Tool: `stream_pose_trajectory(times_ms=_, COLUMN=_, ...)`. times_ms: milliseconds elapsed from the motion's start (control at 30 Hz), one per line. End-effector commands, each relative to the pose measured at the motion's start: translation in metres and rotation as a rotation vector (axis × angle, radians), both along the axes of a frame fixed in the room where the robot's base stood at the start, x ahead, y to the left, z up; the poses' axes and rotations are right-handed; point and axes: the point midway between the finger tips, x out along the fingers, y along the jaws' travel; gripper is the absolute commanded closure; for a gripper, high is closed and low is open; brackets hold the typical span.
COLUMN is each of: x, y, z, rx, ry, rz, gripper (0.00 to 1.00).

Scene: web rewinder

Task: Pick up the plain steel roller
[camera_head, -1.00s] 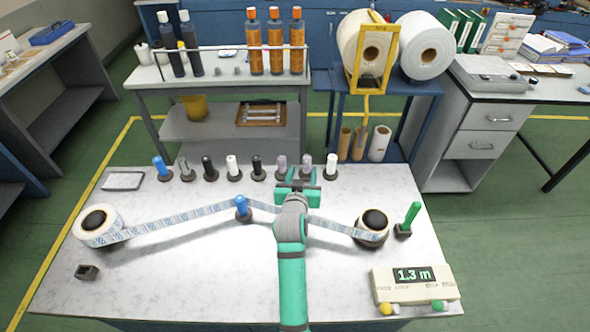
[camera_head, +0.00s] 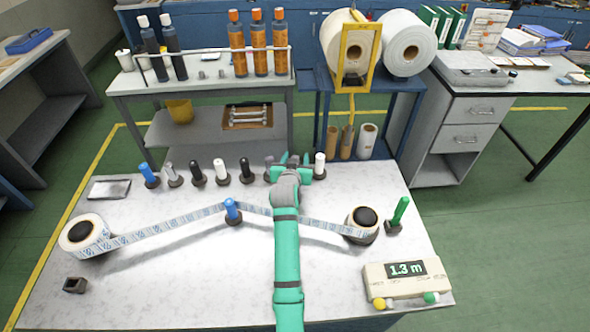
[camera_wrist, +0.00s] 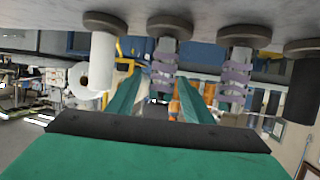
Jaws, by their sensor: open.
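A plain grey roller (camera_head: 173,176), which looks like the steel one, stands upright on its dark base in the row at the bench's back, second from the left. My gripper (camera_head: 295,160) is open at the right part of that row, well to the right of the grey roller. In the wrist view, which shows the bench upside down, my green fingers (camera_wrist: 160,88) point towards a grey roller with purple rings (camera_wrist: 166,65); I cannot tell whether it lies between them. A second ringed roller (camera_wrist: 236,72) stands beside it. The plain grey roller does not show there.
Blue (camera_head: 149,176), black (camera_head: 197,172), white (camera_head: 221,173) and other rollers share the row. A printed web runs from the left roll (camera_head: 83,236) around a blue post (camera_head: 232,212) to the right roll (camera_head: 362,225). A counter box (camera_head: 407,281) sits front right.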

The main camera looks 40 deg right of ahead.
Motion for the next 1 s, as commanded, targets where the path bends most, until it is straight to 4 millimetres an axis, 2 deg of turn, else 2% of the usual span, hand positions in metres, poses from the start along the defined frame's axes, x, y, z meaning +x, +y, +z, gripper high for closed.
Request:
stream_pose_trajectory(times_ms=200, x=0.015, y=-0.013, z=-0.008, rx=0.001, ry=-0.001, rz=0.0, gripper=0.54)
stream_pose_trajectory(times_ms=467, x=0.017, y=-0.015, z=-0.009, rx=0.001, ry=-0.001, rz=0.0, gripper=0.54)
stream_pose_trajectory(times_ms=500, x=0.016, y=-0.015, z=-0.009, rx=0.001, ry=-0.001, rz=0.0, gripper=0.58)
stream_pose_trajectory(times_ms=667, x=0.016, y=-0.016, z=-0.009, rx=0.0, ry=0.0, rz=-0.001, gripper=0.97)
stream_pose_trajectory(times_ms=700, x=0.016, y=-0.016, z=-0.009, rx=0.0, ry=0.0, rz=-0.001, gripper=1.0)
stream_pose_trajectory(times_ms=1000, x=0.016, y=-0.016, z=-0.009, rx=0.0, ry=0.0, rz=-0.001, gripper=1.0)
